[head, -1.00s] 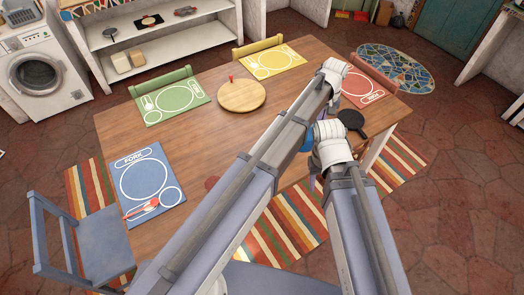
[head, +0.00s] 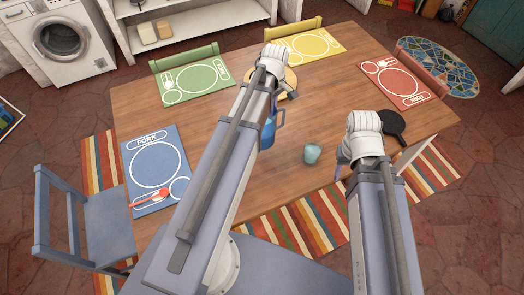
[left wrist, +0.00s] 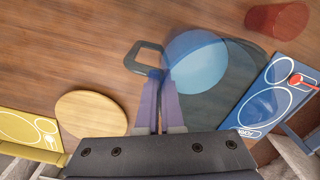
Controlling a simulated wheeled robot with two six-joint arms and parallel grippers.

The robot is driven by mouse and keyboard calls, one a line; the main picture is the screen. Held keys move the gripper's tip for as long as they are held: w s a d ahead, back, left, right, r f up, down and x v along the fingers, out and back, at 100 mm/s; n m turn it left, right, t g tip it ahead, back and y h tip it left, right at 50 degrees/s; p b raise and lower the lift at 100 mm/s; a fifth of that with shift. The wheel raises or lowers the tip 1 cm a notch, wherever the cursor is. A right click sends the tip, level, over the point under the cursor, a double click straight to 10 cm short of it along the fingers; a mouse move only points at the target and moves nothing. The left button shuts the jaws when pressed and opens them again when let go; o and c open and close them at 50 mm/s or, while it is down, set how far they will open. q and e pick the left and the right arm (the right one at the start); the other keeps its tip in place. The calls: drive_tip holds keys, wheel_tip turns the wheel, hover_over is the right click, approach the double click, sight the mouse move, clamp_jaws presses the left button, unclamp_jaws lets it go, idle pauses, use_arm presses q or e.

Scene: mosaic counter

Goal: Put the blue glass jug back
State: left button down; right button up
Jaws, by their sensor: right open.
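The blue glass jug (head: 268,132) shows partly behind my left arm in the head view, over the wooden table. In the left wrist view the jug (left wrist: 195,62) is a see-through blue round shape with its handle (left wrist: 143,55) to the left. My left gripper (left wrist: 158,82) is shut on the handle; its fingers are close together there. Whether the jug's base touches the table cannot be told. My right gripper (head: 343,164) is open and empty over the right part of the table, its fingers partly hidden by the wrist.
A teal cup (head: 312,153) stands between my arms. A dark pan (head: 393,124) lies beside my right wrist. A round wooden board (head: 289,77) is partly behind my left wrist. A red cup (left wrist: 276,20) shows in the wrist view. Blue (head: 155,176), green, yellow and red placemats lie around.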

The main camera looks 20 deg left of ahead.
use_arm(q)
drive_tip(key=shift+f+b, duration=4.95)
drive_tip(key=shift+b, duration=0.05)
drive_tip(key=shift+f, duration=0.15)
drive_tip(key=c, duration=1.1)
unclamp_jaws()
